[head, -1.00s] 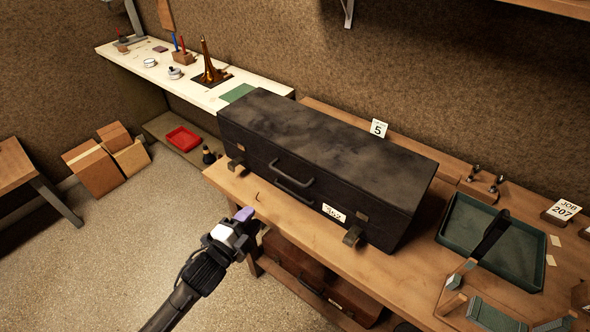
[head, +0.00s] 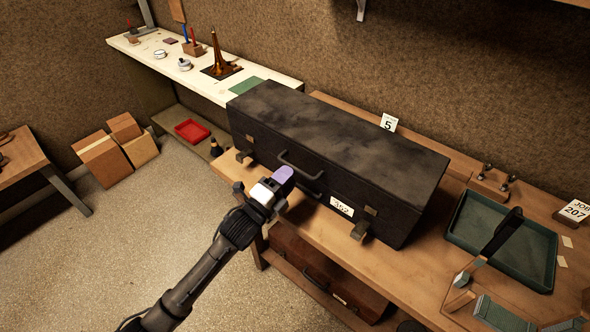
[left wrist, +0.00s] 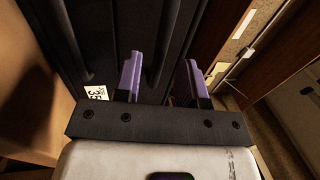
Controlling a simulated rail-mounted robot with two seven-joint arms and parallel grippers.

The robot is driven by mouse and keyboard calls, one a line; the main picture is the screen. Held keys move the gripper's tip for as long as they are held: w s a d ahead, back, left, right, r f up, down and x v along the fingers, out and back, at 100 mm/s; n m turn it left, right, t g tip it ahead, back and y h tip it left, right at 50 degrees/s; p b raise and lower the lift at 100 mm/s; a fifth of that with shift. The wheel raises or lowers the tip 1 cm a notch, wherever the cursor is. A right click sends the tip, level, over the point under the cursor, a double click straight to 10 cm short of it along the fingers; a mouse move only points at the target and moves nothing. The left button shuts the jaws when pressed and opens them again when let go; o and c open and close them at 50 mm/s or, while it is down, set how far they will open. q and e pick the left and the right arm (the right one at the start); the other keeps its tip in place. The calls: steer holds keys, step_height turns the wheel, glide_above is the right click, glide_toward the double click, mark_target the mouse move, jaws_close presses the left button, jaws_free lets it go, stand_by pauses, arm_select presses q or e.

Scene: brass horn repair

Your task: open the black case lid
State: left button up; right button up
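The black case (head: 345,130) lies on the wooden bench with its lid shut. Its front has a handle (head: 298,166), dark latches and a white label (head: 341,206). My left gripper (head: 283,177) is in front of the case near the handle, its purple fingers pointing toward the front face. In the left wrist view the two purple fingers (left wrist: 162,80) stand apart with nothing between them that I can see held. The case's dark front (left wrist: 145,28) and the label (left wrist: 96,92) show beyond them.
A green tray (head: 467,240) stands on the bench right of the case. A card marked 5 (head: 388,122) stands behind it. A brown case (head: 318,268) lies on the shelf below. Cardboard boxes (head: 100,158) are on the floor at left.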

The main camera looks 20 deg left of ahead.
mark_target(295, 168)
arm_select(q)
steer(key=shift+x, duration=1.85)
steer(key=shift+c, duration=0.2)
jaws_close()
